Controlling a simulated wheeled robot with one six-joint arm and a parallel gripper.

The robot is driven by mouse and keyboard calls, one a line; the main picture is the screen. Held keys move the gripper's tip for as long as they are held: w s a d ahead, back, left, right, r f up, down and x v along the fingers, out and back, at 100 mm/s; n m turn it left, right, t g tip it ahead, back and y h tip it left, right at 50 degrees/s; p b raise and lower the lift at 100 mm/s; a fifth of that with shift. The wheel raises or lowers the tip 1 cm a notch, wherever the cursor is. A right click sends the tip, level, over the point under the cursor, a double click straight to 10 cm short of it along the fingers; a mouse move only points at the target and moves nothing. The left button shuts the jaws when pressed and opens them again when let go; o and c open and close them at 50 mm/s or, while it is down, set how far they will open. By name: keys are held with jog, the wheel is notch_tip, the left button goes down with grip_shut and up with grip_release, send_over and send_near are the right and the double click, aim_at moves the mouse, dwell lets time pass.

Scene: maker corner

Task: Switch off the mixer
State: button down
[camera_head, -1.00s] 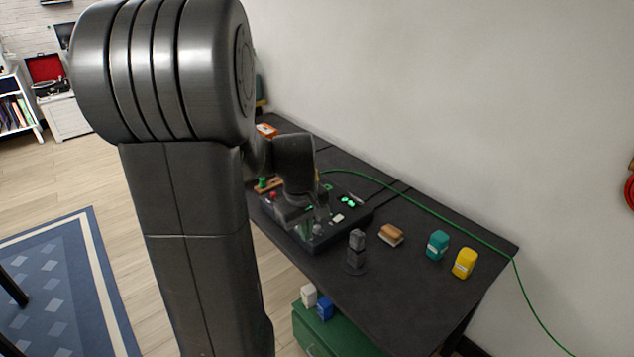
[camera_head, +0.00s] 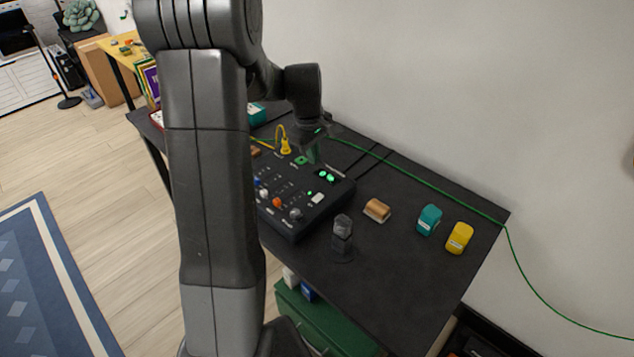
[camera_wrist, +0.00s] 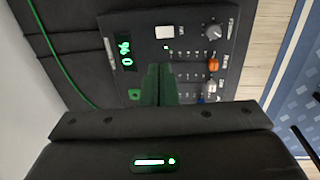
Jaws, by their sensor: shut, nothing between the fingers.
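The mixer (camera_head: 300,187) is a flat black console on the dark table, partly hidden by my arm. Its green digits (camera_head: 327,177) are lit; they also show in the wrist view (camera_wrist: 126,53). A white button (camera_head: 318,198) lies near them with a small lit green lamp (camera_wrist: 167,47) beside it. A grey knob (camera_wrist: 212,32), an orange knob (camera_wrist: 213,65) and a white knob (camera_wrist: 209,87) sit along one side. My gripper (camera_head: 313,158) is shut and empty above the far part of the mixer. In the wrist view its fingertips (camera_wrist: 160,68) point toward the panel between digits and knobs.
A dark grey upright object (camera_head: 342,235), a tan block (camera_head: 377,210), a teal container (camera_head: 429,220) and a yellow container (camera_head: 459,238) stand right of the mixer. A green cable (camera_head: 420,184) runs along the back by the wall. The table's front right is clear.

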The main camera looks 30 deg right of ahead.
aim_at(319, 195)
jog(key=f, duration=0.4)
jog(key=d+f+p, duration=0.1)
jog(key=f, duration=0.8)
jog(key=shift+w+d+f+p, duration=0.25)
jog(key=shift+d+f+p, duration=0.05)
jog(key=shift+f+p, duration=0.1)
jog(key=shift+f, duration=0.1)
